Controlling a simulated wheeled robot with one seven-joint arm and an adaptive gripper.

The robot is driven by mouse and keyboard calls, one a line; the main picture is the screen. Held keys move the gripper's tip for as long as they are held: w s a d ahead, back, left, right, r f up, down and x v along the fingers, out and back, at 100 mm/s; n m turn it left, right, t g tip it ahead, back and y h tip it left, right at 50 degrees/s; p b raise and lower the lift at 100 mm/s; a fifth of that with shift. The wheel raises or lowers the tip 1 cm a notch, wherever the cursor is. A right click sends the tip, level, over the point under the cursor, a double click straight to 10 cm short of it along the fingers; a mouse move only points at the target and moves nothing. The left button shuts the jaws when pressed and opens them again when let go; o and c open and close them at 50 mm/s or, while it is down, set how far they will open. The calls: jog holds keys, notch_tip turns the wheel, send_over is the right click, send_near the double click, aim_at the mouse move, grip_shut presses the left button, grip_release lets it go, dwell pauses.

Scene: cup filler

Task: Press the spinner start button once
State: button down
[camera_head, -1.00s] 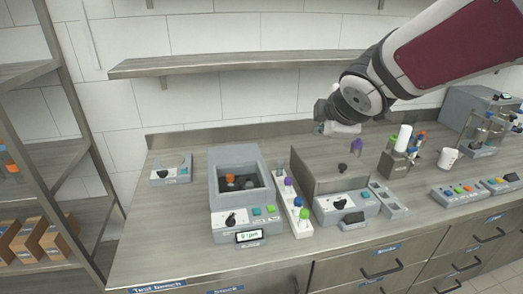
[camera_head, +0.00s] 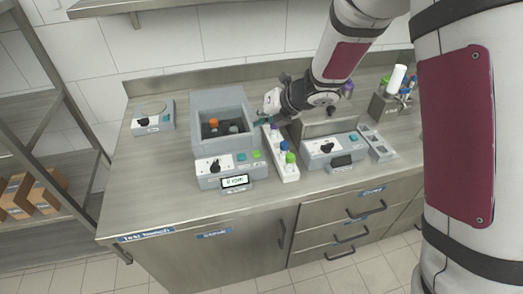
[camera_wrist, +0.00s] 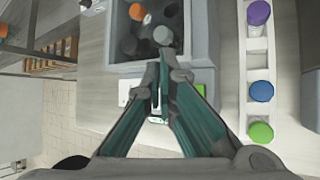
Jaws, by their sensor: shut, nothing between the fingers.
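The spinner (camera_head: 197,135) is a grey box with an open well holding an orange-capped tube and others. Its front panel has a black dial (camera_head: 214,166), a teal button (camera_head: 241,157), a green button (camera_head: 256,154) and a small display (camera_head: 235,181). Which button is start cannot be read. My gripper (camera_head: 263,121) is above the spinner's right side, near the white tube rack. In the wrist view, its teal fingers (camera_wrist: 161,55) are shut and empty, tips by the well's front edge. They cover much of the front panel, and whether they touch anything cannot be told.
The white rack (camera_head: 272,150) with purple, blue and green caps stands close on the spinner's right. A second grey device (camera_head: 330,147) stands beyond it. A small dial box (camera_head: 153,120) is at left. The bench front (camera_head: 170,205) is clear.

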dwell(0.3)
jog(key=b, duration=0.5)
send_over(259, 152)
jog(key=f, duration=0.6)
jog(key=shift+w+f, duration=0.2)
jog(key=shift+f, duration=0.15)
jog(key=shift+s+f+b, duration=0.1)
jog(key=shift+f+b, duration=0.95)
jog(key=shift+b, duration=0.1)
jog(key=shift+f+b, duration=0.2)
jog(key=shift+b, duration=0.1)
jog(key=shift+f, duration=0.2)
jog(key=shift+f+b, duration=0.5)
jog(key=shift+b, duration=0.25)
dwell(0.5)
jog(key=shift+r, duration=0.2)
jog(key=shift+r+p, duration=0.75)
